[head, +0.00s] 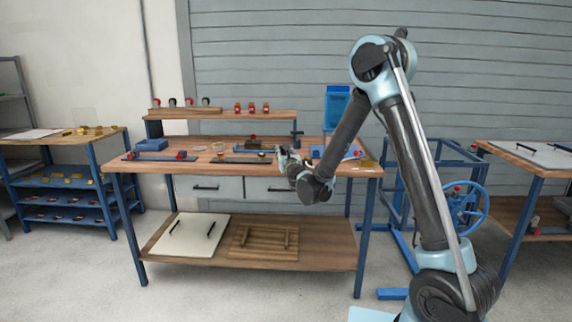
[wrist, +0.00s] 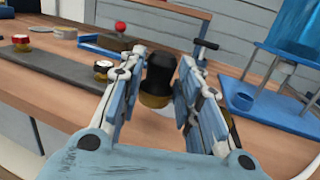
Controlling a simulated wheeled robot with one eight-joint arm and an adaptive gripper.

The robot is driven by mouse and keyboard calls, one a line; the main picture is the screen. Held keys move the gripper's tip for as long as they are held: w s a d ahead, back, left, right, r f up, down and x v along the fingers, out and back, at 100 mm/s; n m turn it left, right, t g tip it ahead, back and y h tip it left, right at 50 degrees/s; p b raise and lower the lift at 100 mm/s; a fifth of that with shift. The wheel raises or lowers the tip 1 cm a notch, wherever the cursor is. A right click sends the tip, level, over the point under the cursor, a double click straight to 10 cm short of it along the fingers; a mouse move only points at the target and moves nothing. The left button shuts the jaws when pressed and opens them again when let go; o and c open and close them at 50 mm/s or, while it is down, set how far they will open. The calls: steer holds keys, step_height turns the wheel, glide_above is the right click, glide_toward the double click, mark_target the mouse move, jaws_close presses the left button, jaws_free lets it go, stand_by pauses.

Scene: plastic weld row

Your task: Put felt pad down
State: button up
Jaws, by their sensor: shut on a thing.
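My gripper (head: 283,156) is over the right part of the wooden workbench (head: 340,171). In the wrist view my gripper (wrist: 157,82) is shut on a dark, round-topped piece with a brass-coloured lower part, which I take as the felt pad (wrist: 160,73). The piece is upright between the two blue-grey fingers. Its lower end is partly hidden by the fingers, and I cannot tell whether it touches the bench top. In the head view the held piece is too small to make out.
A blue stand (wrist: 265,103) is at the right. The raised shelf (head: 225,115) behind holds several black- and red-topped pieces. A blue block (head: 152,145) sits at the bench's left.

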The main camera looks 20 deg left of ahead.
steer(key=shift+f, duration=2.05)
steer(key=o, duration=0.9)
steer(key=shift+f, duration=0.1)
steer(key=shift+o, duration=0.2)
